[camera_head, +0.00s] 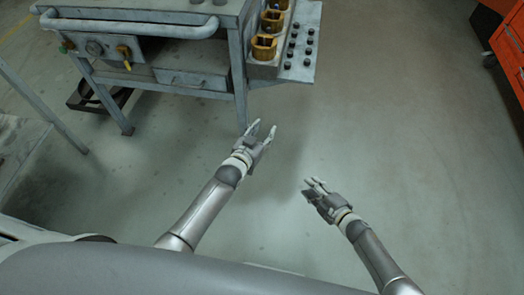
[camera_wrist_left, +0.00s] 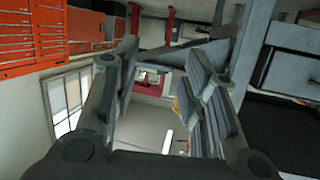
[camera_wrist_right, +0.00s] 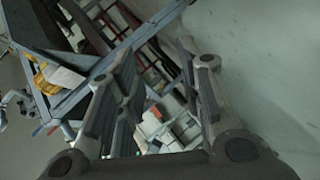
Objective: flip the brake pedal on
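A dark, low pedal-like part (camera_head: 88,97) sits near the floor under the left side of the grey workbench (camera_head: 180,60). It may be the brake pedal; it is partly in shadow and I cannot tell its position. My left gripper (camera_head: 262,130) is in front of the bench's right leg, well to the right of that part. Its fingers are apart and empty in the left wrist view (camera_wrist_left: 165,75). My right gripper (camera_head: 314,186) is over open floor, further right and nearer me. Its fingers are also apart, with nothing between them, in the right wrist view (camera_wrist_right: 158,75).
The bench has a front rail (camera_head: 130,28), a yellow-handled valve (camera_head: 124,54), a drawer (camera_head: 192,80) and a side shelf with yellow-brown cups (camera_head: 264,46). An orange cabinet (camera_head: 508,45) stands at the far right. The floor (camera_head: 400,130) between is clear.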

